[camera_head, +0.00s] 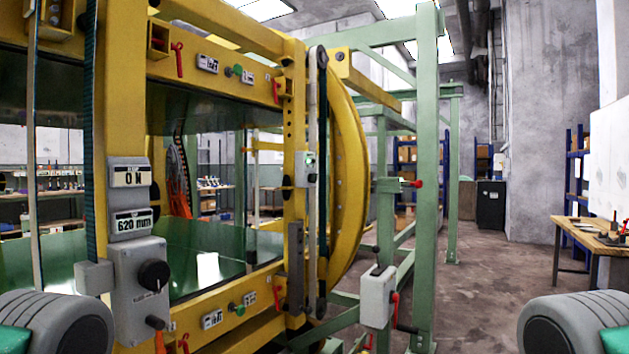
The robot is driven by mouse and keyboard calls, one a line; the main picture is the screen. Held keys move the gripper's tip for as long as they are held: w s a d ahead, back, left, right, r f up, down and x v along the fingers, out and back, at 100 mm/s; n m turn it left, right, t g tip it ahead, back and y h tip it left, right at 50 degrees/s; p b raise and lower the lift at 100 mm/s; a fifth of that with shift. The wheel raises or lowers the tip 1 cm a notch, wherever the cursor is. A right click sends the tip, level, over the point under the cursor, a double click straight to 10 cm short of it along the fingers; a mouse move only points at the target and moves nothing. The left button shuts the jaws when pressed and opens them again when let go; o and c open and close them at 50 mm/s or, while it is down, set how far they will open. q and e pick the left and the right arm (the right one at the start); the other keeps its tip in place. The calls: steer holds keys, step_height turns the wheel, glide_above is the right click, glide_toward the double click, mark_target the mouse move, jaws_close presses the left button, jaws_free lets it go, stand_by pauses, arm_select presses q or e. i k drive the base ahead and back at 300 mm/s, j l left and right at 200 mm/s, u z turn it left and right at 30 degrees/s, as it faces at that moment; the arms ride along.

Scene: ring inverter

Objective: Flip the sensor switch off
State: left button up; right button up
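A grey control box (140,285) with a black knob is mounted on the yellow frame at the left. Above it are a display reading "ON" (130,178) and one reading "620 mm" (132,223). A small grey box (307,169) with a green part sits on the yellow upright. Another grey box (377,297) with a red lever is by the green post. I cannot tell which of these is the sensor switch. Rounded grey parts of my arms show in both lower corners. Neither gripper shows.
The large yellow ring machine (348,165) fills the left and centre. A green steel post (426,180) stands beside it. Open concrete floor (490,280) lies at the right. A wooden workbench (592,236) with tools stands at the right edge.

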mark_target(312, 178)
steer(key=i+z, duration=0.3)
steer(key=i, duration=0.2)
steer(key=i+z, duration=0.25)
steer(key=i, duration=0.3)
steer(key=i+j+z, duration=0.15)
steer(key=i+z, duration=0.15)
steer(key=i, duration=0.2)
